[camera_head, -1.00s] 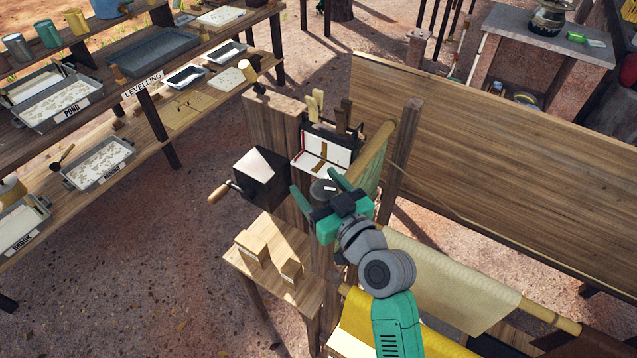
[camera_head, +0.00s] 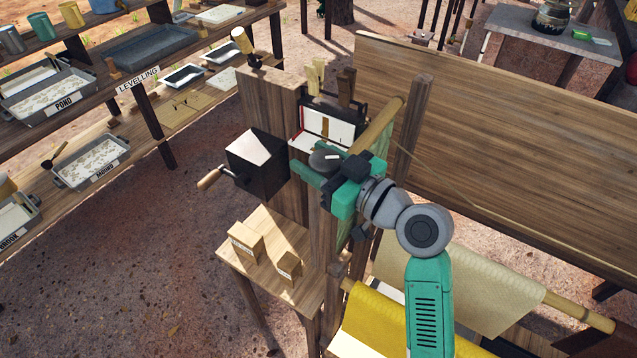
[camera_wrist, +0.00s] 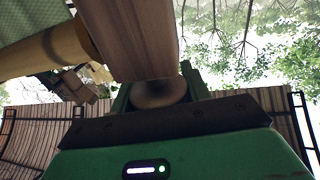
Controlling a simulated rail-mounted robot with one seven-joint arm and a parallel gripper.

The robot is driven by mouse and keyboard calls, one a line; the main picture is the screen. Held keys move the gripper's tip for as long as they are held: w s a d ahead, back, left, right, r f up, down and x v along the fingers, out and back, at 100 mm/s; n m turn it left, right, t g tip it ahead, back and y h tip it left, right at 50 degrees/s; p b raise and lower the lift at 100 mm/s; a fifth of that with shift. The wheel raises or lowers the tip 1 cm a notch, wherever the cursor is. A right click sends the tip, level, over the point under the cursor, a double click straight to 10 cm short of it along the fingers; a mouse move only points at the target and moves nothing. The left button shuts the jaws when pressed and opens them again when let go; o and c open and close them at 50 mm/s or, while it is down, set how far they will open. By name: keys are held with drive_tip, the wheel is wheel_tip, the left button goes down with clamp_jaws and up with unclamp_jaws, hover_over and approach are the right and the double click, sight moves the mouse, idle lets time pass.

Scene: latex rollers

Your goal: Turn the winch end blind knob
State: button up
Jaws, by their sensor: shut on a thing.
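The round grey blind knob (camera_head: 324,159) sits at the post below the open case, close to the winch. It also shows in the wrist view as a rounded brown-grey disc (camera_wrist: 160,94) against the end of a wooden post. My green gripper (camera_head: 336,164) is at the knob, its fingers on either side of it; in the wrist view the fingers (camera_wrist: 160,92) flank the disc closely. The gripper is shut on the knob, which is partly hidden by the gripper. The winch (camera_head: 256,163) is a black box with a wooden-handled crank (camera_head: 210,178), left of my gripper.
An open case (camera_head: 325,128) with tools stands just behind the gripper. A rolled blind pole (camera_head: 377,126) and upright post (camera_head: 412,130) are close on its right. A small table (camera_head: 265,275) with two boxes is below. Tray shelves (camera_head: 120,130) stand left, with open ground between.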

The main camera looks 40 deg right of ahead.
drive_tip(key=shift+f+n+y+b, duration=0.4)
drive_tip(key=shift+n+y+b, duration=0.3)
drive_tip(key=shift+y+b, duration=0.45)
drive_tip(key=shift+a+r+n+g+y+b, duration=0.15)
drive_tip(key=shift+r+n+g+y+b, duration=0.2)
drive_tip(key=shift+y, duration=0.2)
drive_tip(key=o, duration=1)
drive_tip(key=v, duration=0.7)
drive_tip(key=shift+s, duration=0.4)
